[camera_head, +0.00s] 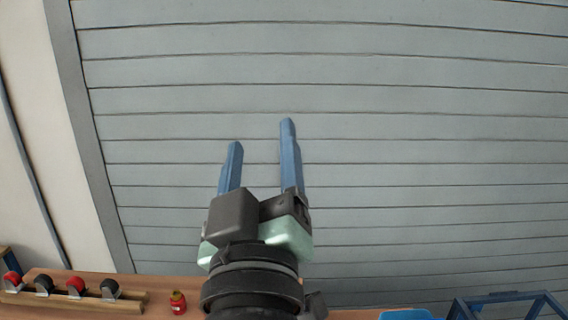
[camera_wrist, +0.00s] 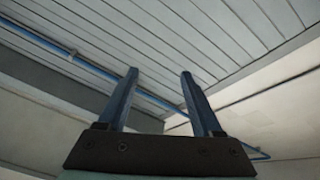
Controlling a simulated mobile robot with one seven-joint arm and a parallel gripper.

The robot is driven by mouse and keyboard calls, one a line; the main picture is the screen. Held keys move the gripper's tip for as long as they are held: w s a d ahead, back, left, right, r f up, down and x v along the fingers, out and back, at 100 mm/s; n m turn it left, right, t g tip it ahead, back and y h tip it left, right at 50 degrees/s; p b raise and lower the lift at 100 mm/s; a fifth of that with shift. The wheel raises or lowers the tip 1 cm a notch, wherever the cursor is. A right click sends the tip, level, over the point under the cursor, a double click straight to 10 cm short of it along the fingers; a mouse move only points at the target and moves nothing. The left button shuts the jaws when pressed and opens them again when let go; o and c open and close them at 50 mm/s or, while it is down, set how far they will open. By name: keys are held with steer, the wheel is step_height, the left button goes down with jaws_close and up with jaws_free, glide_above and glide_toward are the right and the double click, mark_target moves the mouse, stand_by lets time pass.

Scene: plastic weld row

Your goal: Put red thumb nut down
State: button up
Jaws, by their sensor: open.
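My gripper (camera_head: 262,134) is open and raised, its two blue fingers pointing up in front of a grey slatted wall. The wrist view shows the fingers (camera_wrist: 158,74) apart with nothing between them. A small red object (camera_head: 178,302) with a yellowish top stands alone on the wooden table, below and left of my gripper. It is too small to tell whether it is the red thumb nut. A wooden rack (camera_head: 125,300) at the lower left holds red and black round-headed pieces in a row. The wrist view shows none of these.
The wooden table (camera_head: 150,282) runs along the bottom edge, partly hidden behind my arm. A blue item (camera_head: 405,315) and a blue frame (camera_head: 505,298) are at the lower right. The wrist view shows a ceiling and a blue pipe (camera_wrist: 50,43).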

steer(key=s+d+r+m+t, duration=0.1)
steer(key=s+r+m+t, duration=0.1)
steer(key=r, duration=0.4)
steer(key=s+d+r+m+t, duration=0.1)
steer(key=s+r+m+t, duration=0.2)
steer(key=s+r, duration=0.4)
steer(key=shift+d+r+m, duration=0.2)
steer(key=shift+r+m, duration=0.1)
steer(key=shift+m, duration=0.2)
steer(key=shift+s, duration=0.1)
